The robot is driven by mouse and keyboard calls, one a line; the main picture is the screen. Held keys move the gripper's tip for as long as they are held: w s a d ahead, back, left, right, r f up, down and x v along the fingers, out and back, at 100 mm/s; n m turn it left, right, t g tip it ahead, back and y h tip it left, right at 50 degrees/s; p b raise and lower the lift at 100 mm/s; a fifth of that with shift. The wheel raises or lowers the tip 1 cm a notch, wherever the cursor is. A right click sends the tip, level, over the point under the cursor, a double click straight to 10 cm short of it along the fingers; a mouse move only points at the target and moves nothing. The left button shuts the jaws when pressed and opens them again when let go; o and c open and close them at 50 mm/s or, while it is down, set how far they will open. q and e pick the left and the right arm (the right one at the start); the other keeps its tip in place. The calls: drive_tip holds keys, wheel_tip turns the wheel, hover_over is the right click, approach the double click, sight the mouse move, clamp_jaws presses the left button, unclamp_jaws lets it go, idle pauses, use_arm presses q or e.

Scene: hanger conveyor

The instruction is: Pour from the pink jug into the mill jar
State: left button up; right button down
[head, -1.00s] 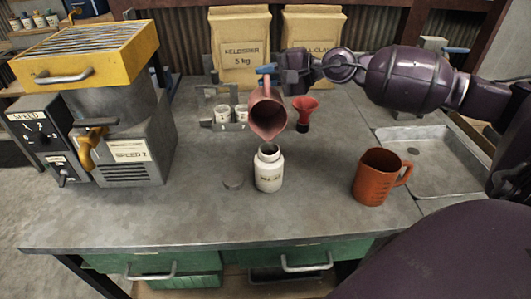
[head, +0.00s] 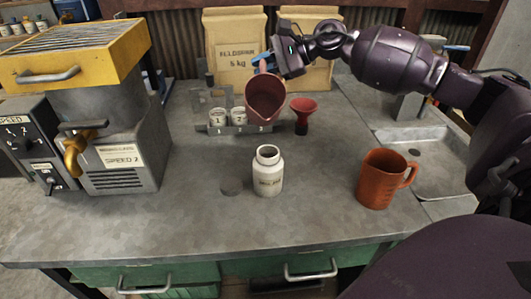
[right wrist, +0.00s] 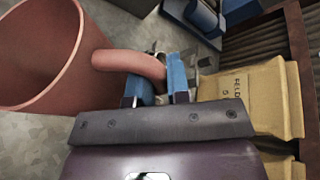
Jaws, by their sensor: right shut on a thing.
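The pink jug (head: 265,101) hangs in the air behind and above the white mill jar (head: 268,175), apart from it. Its mouth is tipped toward the head camera, and I see no stream leaving it. My right gripper (head: 271,61) is shut on the jug's handle. In the right wrist view the blue fingers (right wrist: 160,82) close around the handle (right wrist: 128,62), and the jug's wide mouth opens at left. The mill jar stands upright and uncapped on the bench; its contents cannot be made out. My left gripper is not in view.
An orange measuring jug (head: 382,179) stands right of the jar, a red funnel (head: 303,110) behind. A rack with small cups (head: 217,117) stands behind. A yellow-topped machine (head: 110,130) fills the left; the front bench is clear.

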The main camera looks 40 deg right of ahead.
sight(265, 90)
drive_tip(key=shift+r, duration=0.15)
drive_tip(key=f, duration=0.1)
drive_tip(key=f+m+g, duration=0.1)
drive_tip(key=m+b, duration=0.1)
drive_tip(key=shift+w+d+f+g+y, duration=0.15)
drive_tip(key=shift+w+f+g+y, duration=0.15)
drive_tip(key=shift+f+g+y, duration=0.1)
drive_tip(key=shift+w+d+f+m+b, duration=0.1)
drive_tip(key=shift+f+m+b, duration=0.25)
drive_tip(key=shift+m, duration=0.25)
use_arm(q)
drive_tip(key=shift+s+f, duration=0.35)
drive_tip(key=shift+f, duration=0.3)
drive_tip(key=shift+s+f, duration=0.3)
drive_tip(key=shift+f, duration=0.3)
use_arm(e)
drive_tip(key=shift+g, duration=0.3)
drive_tip(key=shift+r, duration=0.1)
